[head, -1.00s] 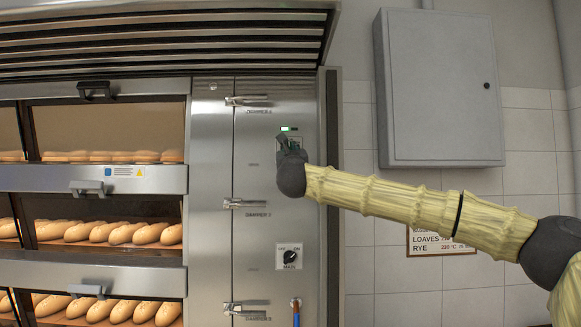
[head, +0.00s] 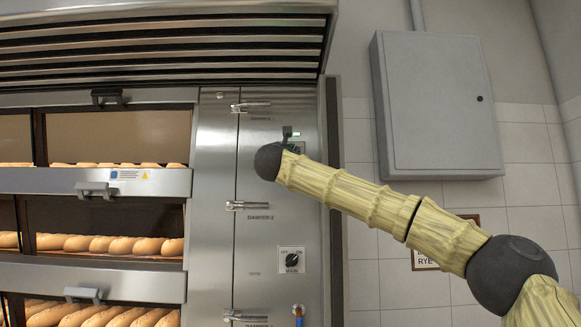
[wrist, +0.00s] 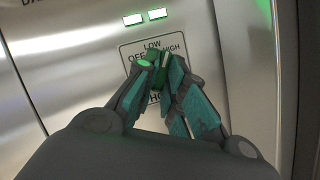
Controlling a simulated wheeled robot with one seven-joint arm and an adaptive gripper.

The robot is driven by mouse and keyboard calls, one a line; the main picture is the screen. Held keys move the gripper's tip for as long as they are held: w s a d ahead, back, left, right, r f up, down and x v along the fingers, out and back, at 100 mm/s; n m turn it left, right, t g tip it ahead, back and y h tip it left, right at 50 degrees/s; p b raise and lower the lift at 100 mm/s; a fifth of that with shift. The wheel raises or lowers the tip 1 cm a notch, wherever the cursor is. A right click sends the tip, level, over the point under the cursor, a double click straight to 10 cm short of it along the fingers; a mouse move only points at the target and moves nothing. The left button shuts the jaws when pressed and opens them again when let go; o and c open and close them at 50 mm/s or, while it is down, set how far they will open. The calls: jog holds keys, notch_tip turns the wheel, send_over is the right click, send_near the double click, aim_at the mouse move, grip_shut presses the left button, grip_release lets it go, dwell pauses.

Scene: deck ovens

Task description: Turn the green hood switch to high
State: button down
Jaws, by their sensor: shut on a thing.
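The green hood switch (wrist: 158,82) shows in the wrist view as a dark green knob on a plate (wrist: 128,52) marked LOW, OFF and HIGH. My gripper (wrist: 160,66) is shut on it, one finger on each side. The fingers hide much of the knob and the lower lettering, so I cannot tell its exact setting. In the head view my gripper (head: 288,138) is at the upper steel panel, mostly hidden behind my dark wrist joint.
A main OFF/ON switch (head: 292,260) sits lower on the steel panel (head: 262,185), with damper handles (head: 247,206) to its left. Ovens with loaves (head: 110,244) stand at left. A grey wall cabinet (head: 437,105) hangs at right.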

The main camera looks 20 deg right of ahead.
jog(key=shift+r+m+g+h+b, duration=0.1)
jog(key=shift+m+g+h+b, duration=0.45)
jog(key=shift+m+b, duration=1)
jog(key=shift+m+g+p, duration=0.25)
jog(key=shift+m+p, duration=0.05)
jog(key=shift+m, duration=0.25)
jog(key=c, duration=1.5)
grip_release()
jog(key=shift+a, duration=0.15)
jog(key=v, duration=1.2)
